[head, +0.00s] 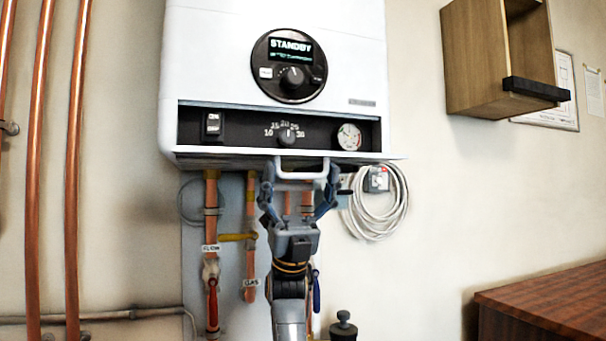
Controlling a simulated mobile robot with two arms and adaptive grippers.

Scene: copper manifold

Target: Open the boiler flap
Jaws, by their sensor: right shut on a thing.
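The white boiler (270,60) hangs on the wall in the head view. Its flap (235,156) is folded down along the lower front and shows almost edge-on, roughly level. The control recess above it is uncovered, with a black switch (213,124), a temperature dial (285,136) and a round gauge (349,137) in sight. A white U-shaped handle (301,175) hangs from the flap's front edge. My right gripper (301,183) comes up from below and is shut on this handle, with a finger at each side. My left gripper is not in view.
Copper pipes with valves (212,270) hang below the boiler, close beside my right arm. A coiled white cable (380,205) hangs to the right. A wooden wall cabinet (490,55) and a wooden worktop (550,300) stand at the right. Tall copper pipes (75,150) run at the left.

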